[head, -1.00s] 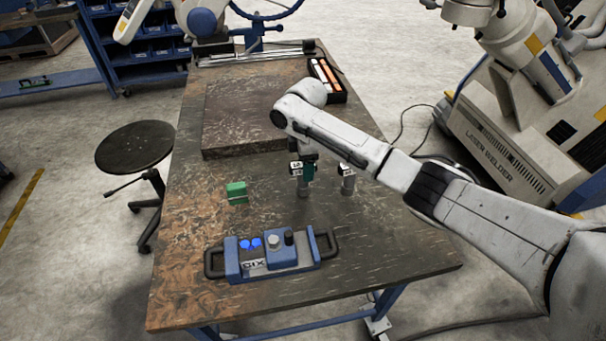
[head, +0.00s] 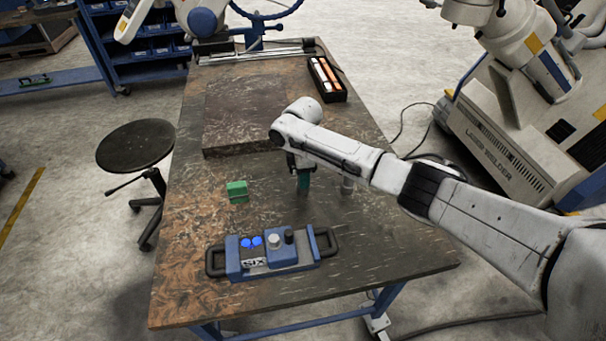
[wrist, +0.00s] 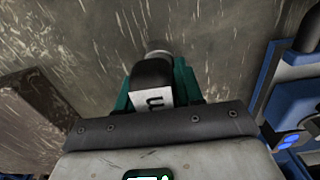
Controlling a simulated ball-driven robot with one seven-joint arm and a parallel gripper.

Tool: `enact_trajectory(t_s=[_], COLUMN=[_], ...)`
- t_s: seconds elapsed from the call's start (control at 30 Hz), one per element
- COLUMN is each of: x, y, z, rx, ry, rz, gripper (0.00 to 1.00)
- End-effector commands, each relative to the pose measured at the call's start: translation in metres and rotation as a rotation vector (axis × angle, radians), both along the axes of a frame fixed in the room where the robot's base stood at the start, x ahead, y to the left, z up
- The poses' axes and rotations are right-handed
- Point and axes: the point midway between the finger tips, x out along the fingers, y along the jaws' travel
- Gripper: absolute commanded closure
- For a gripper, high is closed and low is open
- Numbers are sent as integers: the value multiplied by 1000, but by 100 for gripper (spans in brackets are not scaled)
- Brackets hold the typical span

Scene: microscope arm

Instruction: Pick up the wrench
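No plain wrench shape is clear to me. Two small upright tools stand on the table. One has a black top with a white label (wrist: 152,88) and a silver end (wrist: 158,46) in the wrist view. It is between the teal fingers of my gripper (wrist: 160,85), very close to them; I cannot tell whether they press on it. In the head view my gripper (head: 303,182) is low over the table, and my arm hides most of this tool. The second grey tool (head: 347,186) stands just to the right, its top hidden by my arm.
A green block (head: 237,190) lies left of my gripper. A blue control box (head: 268,258) with black handles is at the front of the table (head: 190,270). A raised dark slab (head: 240,115) and a black tray of markers (head: 326,80) are behind. A stool (head: 135,145) stands left.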

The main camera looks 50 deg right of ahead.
Motion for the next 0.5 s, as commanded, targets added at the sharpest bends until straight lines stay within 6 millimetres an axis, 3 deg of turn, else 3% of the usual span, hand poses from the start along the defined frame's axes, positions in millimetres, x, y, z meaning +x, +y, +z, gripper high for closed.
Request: enact_trajectory(t_s=[0.33, 0.5], x=[0, 1], y=[0, 0], z=[0, 1], rx=[0, -1], ry=[0, -2], rz=[0, 0], gripper=[100, 100])
